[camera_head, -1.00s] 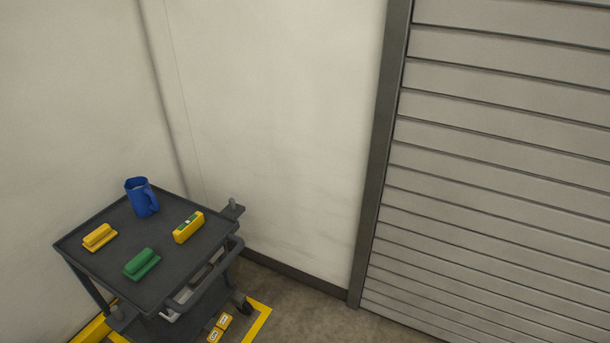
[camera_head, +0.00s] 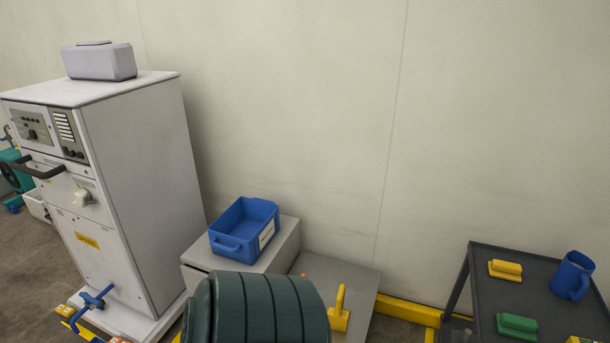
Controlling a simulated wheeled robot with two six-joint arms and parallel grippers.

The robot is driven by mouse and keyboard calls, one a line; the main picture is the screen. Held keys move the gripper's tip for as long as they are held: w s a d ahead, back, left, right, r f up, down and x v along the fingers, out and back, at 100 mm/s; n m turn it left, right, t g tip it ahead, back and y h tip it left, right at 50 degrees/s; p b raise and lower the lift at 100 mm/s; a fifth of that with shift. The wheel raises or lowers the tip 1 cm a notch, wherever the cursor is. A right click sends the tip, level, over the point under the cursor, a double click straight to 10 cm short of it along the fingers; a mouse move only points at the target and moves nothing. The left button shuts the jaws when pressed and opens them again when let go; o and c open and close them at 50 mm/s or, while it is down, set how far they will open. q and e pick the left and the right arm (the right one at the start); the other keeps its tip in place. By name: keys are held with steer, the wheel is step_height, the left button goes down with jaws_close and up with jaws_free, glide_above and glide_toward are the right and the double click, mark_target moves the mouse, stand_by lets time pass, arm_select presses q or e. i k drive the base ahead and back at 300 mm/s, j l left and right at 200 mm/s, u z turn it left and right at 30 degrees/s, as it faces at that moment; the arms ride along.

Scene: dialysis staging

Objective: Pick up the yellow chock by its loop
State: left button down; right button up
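A yellow piece (camera_head: 339,318) with an upright part rising from a wider base stands on a grey sloped panel low in the middle of the head view. It may be the yellow chock; I cannot make out a loop opening at this angle. Smaller yellow pieces (camera_head: 66,310) sit on the floor by the foot of the white machine (camera_head: 140,190). Neither of my grippers is in view.
A dark green ribbed rounded thing (camera_head: 258,308) fills the bottom middle. A blue bin (camera_head: 245,230) sits on a grey box left of the panel (camera_head: 362,285). A dark cart (camera_head: 500,285) with a blue jug (camera_head: 572,275) stands at right.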

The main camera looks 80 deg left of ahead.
mark_target(338, 318)
steer(key=u, duration=2)
